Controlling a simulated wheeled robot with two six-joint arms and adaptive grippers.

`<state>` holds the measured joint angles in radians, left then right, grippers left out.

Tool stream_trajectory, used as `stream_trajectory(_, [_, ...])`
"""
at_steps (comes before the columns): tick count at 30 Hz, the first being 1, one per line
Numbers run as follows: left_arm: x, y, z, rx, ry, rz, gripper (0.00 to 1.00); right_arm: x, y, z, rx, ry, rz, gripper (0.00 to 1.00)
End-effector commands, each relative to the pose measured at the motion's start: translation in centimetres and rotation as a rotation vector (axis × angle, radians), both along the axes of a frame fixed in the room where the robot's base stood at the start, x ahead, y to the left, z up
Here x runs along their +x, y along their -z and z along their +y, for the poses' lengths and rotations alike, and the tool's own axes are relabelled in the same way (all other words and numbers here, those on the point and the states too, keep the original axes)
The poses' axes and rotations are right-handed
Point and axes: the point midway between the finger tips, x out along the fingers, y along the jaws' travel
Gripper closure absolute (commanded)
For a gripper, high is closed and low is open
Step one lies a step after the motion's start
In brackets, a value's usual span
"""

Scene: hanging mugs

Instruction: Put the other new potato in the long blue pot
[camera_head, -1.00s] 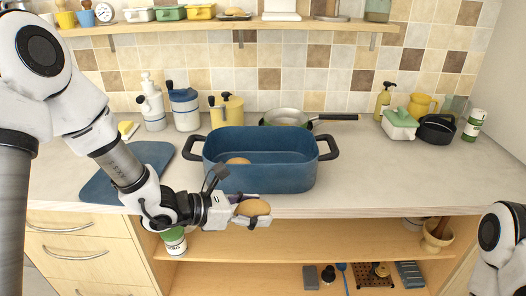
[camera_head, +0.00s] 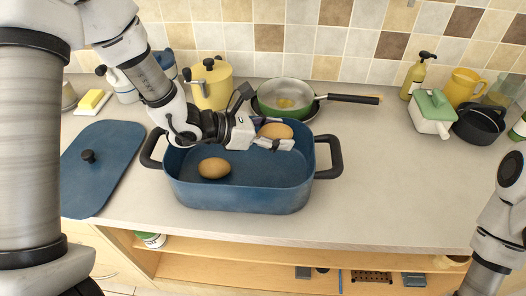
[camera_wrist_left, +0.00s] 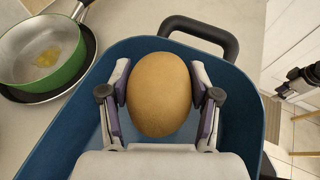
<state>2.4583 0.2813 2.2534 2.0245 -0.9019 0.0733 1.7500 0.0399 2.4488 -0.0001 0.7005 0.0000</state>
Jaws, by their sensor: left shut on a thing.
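The long blue pot (camera_head: 240,198) stands on the counter with a black handle at each end. One new potato (camera_head: 214,168) lies inside it at the left. My left gripper (camera_head: 272,138) is shut on the other new potato (camera_head: 276,131) and holds it over the right back part of the pot. In the left wrist view this potato (camera_wrist_left: 159,90) sits between both fingers, above the blue pot's inside (camera_wrist_left: 235,110). The gap between the held potato and the pot floor is hard to judge. My right gripper is out of view; only part of that arm shows at the right.
The pot's blue lid (camera_head: 104,140) lies on the counter at the left. A green pan (camera_head: 284,98) stands close behind the pot. A yellow canister (camera_head: 211,86) stands behind it too. The counter right of the pot is clear.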

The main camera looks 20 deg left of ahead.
Motion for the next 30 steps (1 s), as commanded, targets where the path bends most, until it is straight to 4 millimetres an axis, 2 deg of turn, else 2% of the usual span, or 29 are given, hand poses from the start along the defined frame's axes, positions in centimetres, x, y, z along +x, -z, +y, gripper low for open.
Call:
stream_trajectory(3, [-0.1,2.7,0.0,0.000,0.000,0.007,0.78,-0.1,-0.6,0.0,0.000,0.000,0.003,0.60])
stream_trajectory(13, [-0.2,8.2,0.0,0.001,-0.001,0.004,0.78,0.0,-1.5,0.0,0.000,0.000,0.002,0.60])
stream_trajectory(21, [-0.1,8.7,0.0,-0.001,0.000,-0.001,0.78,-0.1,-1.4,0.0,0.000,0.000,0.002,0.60])
stream_trajectory(30, [-0.1,9.5,0.0,-0.001,0.000,-0.001,0.78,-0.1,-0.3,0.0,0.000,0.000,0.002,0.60])
